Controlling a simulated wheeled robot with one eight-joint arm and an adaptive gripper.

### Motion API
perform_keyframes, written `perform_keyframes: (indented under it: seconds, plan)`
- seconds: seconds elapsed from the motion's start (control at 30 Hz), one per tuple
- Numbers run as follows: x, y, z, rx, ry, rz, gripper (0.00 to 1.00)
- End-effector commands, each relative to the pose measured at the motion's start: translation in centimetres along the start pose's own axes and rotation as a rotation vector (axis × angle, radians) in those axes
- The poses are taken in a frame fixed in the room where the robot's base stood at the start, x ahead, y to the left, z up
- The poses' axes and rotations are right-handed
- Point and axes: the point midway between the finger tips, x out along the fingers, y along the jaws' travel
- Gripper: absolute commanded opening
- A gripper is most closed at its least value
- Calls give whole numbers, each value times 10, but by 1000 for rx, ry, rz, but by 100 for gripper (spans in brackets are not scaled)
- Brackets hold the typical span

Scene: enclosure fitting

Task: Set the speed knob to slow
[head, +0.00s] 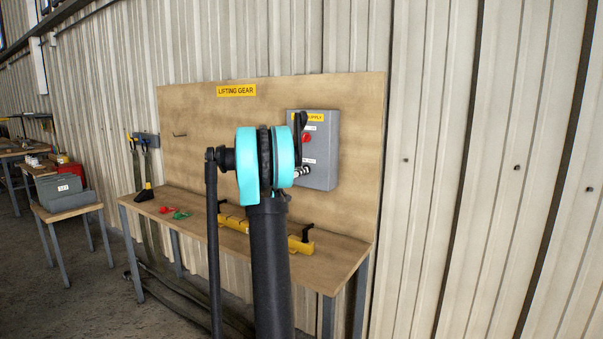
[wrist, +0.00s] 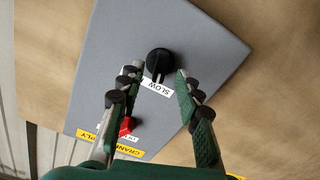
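The round black speed knob (wrist: 159,62) sits on the face of the grey control box (wrist: 185,40) in the wrist view. A white label reading SLOW (wrist: 157,87) is beside it. The way the knob's pointer faces is too small to tell. My gripper (wrist: 158,72) is open, its two green fingers apart with the knob between and just past their tips. No contact with the knob shows. In the head view the grey box (head: 324,160) is partly covered by my arm, and the knob cannot be made out there.
A red switch (wrist: 126,126) and a yellow label (wrist: 97,147) are on the same box, by the left finger. The box hangs on a wooden board (head: 350,100) above a bench (head: 330,272) holding a yellow bar (head: 297,245) and small red and green items (head: 180,214).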

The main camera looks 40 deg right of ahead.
Motion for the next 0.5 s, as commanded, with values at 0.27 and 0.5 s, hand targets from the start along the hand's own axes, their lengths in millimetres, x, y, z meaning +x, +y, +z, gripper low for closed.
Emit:
perform_keyframes:
  seconds: [0.27,0.5]
  plan:
    - [24,0,0,0,0,0,34]
    - [25,0,0,0,0,-1,34]
